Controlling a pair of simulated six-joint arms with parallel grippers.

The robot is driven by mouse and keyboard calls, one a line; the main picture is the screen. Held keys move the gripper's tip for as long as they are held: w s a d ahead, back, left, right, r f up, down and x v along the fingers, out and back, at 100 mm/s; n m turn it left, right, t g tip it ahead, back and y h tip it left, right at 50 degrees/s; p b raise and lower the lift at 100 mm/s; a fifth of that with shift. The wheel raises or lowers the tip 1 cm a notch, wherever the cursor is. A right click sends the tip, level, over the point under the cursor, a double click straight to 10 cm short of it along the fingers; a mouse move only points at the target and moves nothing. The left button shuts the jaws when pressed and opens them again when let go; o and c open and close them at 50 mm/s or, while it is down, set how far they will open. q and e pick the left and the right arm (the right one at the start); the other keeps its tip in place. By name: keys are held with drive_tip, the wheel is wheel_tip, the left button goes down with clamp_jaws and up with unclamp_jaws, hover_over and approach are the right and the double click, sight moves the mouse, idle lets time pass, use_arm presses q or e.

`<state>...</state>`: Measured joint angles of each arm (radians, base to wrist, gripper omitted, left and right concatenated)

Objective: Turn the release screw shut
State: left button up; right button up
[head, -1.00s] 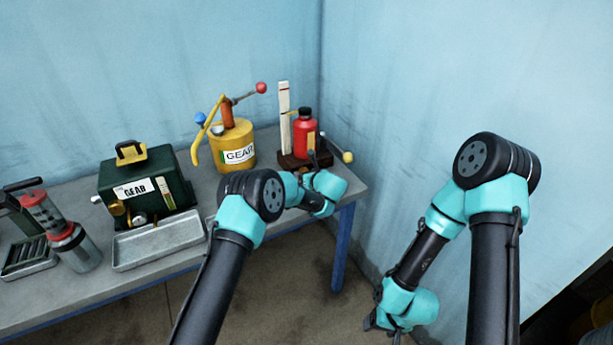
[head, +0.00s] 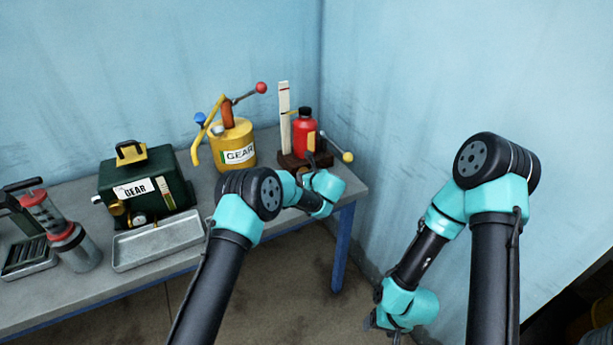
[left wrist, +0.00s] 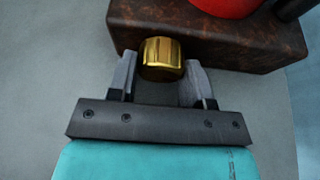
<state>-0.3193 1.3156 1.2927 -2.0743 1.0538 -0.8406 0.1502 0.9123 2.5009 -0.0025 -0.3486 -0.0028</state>
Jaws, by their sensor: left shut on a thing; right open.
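The release screw is a brass knob (left wrist: 162,58) on the front of a dark brown base block (left wrist: 215,38) in the left wrist view. My left gripper (left wrist: 160,72) is shut on this knob, with one finger on each side. In the head view the block (head: 290,160) carries a red bottle (head: 304,135) with a black cap, and my left arm hides the knob and the left fingers. My right gripper (head: 383,326) is open and empty, low in front of the wall and away from the table.
On the grey table (head: 90,292) stand a yellow GEAR can (head: 232,146), a green GEAR box (head: 160,168), a metal tray (head: 150,250) and a red-and-clear cylinder (head: 72,240). A lever with a yellow ball (head: 348,157) extends right from the block. The table's right end is near.

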use_arm(q)
drive_tip(key=shift+n+h, duration=0.4)
drive_tip(key=shift+n, duration=0.2)
drive_tip(key=o, duration=0.9)
drive_tip(key=v, duration=1.7)
drive_tip(key=shift+s, duration=0.3)
